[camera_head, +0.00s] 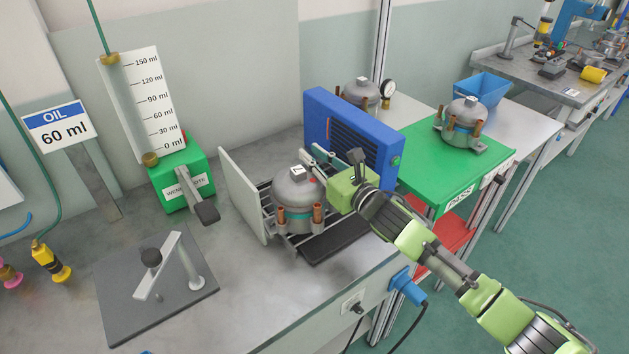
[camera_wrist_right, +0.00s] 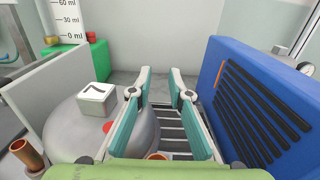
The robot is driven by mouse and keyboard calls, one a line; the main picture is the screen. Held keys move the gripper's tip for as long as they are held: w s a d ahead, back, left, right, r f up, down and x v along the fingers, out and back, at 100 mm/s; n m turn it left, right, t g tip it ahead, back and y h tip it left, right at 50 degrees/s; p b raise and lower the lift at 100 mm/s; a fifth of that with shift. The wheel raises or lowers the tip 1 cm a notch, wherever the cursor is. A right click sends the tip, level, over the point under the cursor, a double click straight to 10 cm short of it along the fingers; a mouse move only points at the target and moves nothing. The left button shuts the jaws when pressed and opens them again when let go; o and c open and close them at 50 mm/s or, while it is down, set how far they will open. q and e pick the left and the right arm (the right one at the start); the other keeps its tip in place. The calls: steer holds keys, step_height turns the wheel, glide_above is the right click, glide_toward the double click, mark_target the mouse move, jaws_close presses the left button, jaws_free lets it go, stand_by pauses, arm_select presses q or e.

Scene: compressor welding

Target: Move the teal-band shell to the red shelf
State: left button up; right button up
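A grey domed shell (camera_head: 296,192) with a teal band, copper stubs and a white cube marked 7 stands on a slatted rack between a pale plate and a blue panel. It also shows at the left in the right wrist view (camera_wrist_right: 70,125). My right gripper (camera_head: 312,158) is over the rack at the shell's right side. In the right wrist view its fingers (camera_wrist_right: 160,82) are apart with nothing between them. The red shelf (camera_head: 455,235) is below that table, partly hidden by my arm. My left gripper is out of view.
The blue slotted panel (camera_head: 350,125) is close on the right of my right gripper, and the pale plate (camera_head: 243,195) is left of the shell. A third shell (camera_head: 361,91) is behind the panel. A blue bin (camera_head: 482,88) stands behind the green table (camera_head: 430,165).

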jaws_close()
steer(key=o, duration=0.9)
jaws_free()
